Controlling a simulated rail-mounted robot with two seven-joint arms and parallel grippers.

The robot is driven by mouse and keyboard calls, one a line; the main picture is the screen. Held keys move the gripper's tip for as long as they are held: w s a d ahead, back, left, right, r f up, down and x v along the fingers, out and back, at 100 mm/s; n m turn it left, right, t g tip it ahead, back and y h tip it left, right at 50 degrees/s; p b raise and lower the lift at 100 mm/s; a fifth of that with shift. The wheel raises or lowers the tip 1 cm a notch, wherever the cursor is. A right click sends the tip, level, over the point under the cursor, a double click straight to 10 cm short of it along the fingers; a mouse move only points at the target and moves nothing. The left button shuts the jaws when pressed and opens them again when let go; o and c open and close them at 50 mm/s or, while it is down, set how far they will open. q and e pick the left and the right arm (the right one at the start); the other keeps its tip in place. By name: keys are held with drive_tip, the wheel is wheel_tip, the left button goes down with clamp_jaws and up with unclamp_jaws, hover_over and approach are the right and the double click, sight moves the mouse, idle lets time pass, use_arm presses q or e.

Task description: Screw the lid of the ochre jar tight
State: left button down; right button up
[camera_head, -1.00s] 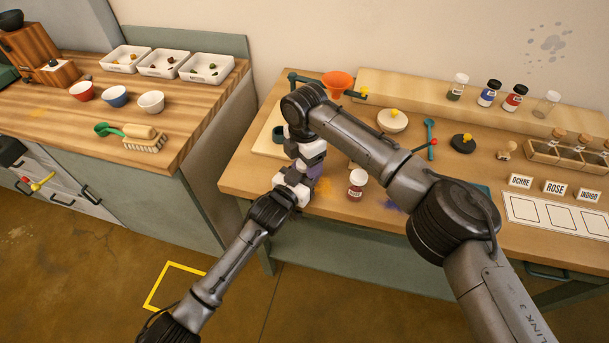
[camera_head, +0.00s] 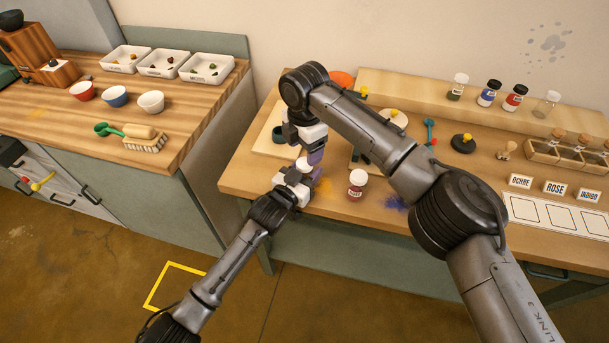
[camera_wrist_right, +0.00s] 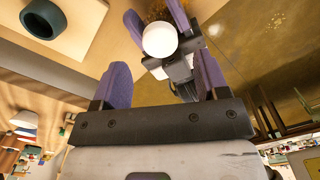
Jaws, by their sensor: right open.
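The ochre jar's white lid (camera_head: 302,164) shows just above my left gripper (camera_head: 298,178) at the front left of the right-hand table. The wrist view shows this round lid (camera_wrist_right: 160,40) from above, between the purple fingers of my left gripper, which are closed around the jar; the jar body is hidden. My right gripper (camera_head: 312,152) is above the lid, pointing down. Its purple fingers (camera_wrist_right: 160,65) are spread wide and empty, apart from the lid. From these views I cannot tell how tightly the lid sits.
A white-lidded jar with a dark red label (camera_head: 357,187) stands close to the right of my grippers. A dark green ring-shaped dish (camera_wrist_right: 55,30) sits on a pale board behind. Ochre and blue powder stains mark the table. An orange funnel (camera_head: 341,79) is partly hidden behind my right arm.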

sight(305, 162)
drive_tip(key=shift+r+n, duration=1.6)
drive_tip(key=shift+r, duration=0.15)
drive_tip(key=shift+c, duration=0.4)
drive_tip(key=shift+f, duration=4)
drive_tip(key=shift+c, duration=0.2)
drive_tip(key=c, duration=0.9)
drive_tip(key=shift+m, duration=1.6)
